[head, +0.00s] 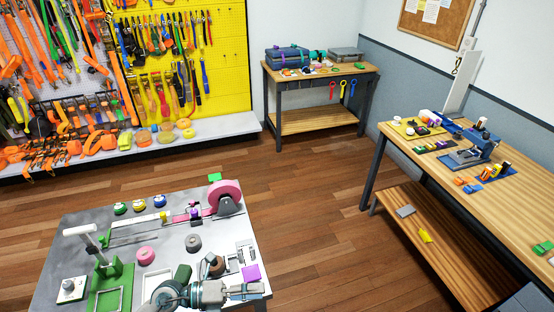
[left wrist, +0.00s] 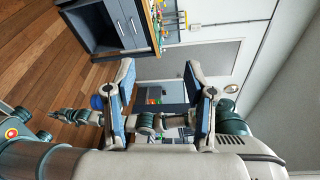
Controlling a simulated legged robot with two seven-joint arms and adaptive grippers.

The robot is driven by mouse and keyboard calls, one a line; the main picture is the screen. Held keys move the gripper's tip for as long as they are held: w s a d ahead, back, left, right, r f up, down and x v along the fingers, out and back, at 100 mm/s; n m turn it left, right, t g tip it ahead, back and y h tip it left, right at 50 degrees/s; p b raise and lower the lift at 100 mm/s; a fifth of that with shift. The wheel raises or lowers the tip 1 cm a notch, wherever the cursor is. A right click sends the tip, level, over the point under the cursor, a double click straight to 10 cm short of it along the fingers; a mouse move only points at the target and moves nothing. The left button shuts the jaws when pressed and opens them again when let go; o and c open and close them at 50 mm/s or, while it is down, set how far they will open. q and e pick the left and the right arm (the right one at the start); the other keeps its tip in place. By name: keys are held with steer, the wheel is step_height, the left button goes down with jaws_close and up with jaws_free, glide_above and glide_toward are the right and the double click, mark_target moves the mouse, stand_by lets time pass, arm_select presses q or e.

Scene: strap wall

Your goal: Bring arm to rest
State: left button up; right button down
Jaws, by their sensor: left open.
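My left gripper (head: 248,291) is at the bottom of the head view, over the near right corner of the grey-topped table. Its two fingers stand apart, and no object shows between them. In the left wrist view the same gripper (left wrist: 160,85) has its blue-padded fingers wide apart. Beyond them is a jointed pale arm (left wrist: 145,123) of mine, with a small dark end piece that is too small to read as open or shut. My right gripper does not show in the head view.
The grey-topped table (head: 72,218) holds a pink reel (head: 225,196), a green fixture (head: 115,273) and a purple square (head: 251,273) near my left gripper. A wooden workbench (head: 520,173) stands right, another bench (head: 319,119) at the back. The floor (head: 320,220) between is clear.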

arm_select(q)
steer(key=w+a+r+n+t+y, duration=0.2)
steer(key=w+a+r+n+t, duration=0.1)
steer(key=n+t, duration=0.55)
steer(key=w+a+r+n+t+y, duration=0.1)
steer(key=w+a+r+n+t, duration=0.25)
steer(key=n+t, duration=0.5)
steer(key=a+f+n+g+y, duration=0.2)
steer(key=a+f+n+y, duration=0.3)
steer(key=f+n+y, duration=0.25)
steer(key=a+f+n+g+y, duration=0.2)
steer(key=a+f+n+y, duration=0.45)
steer(key=f+n, duration=0.2)
steer(key=s+d+f+n+g, duration=0.25)
steer(key=s+f+g, duration=0.95)
steer(key=s+f, duration=0.75)
step_height(320, 180, down, 22)
steer(key=s+g, duration=0.1)
steer(key=s, duration=0.2)
steer(key=s+a+f+m+g, duration=0.1)
steer(key=s+a+f, duration=0.2)
steer(key=s+f, duration=1.5)
steer(key=shift+s, duration=0.2)
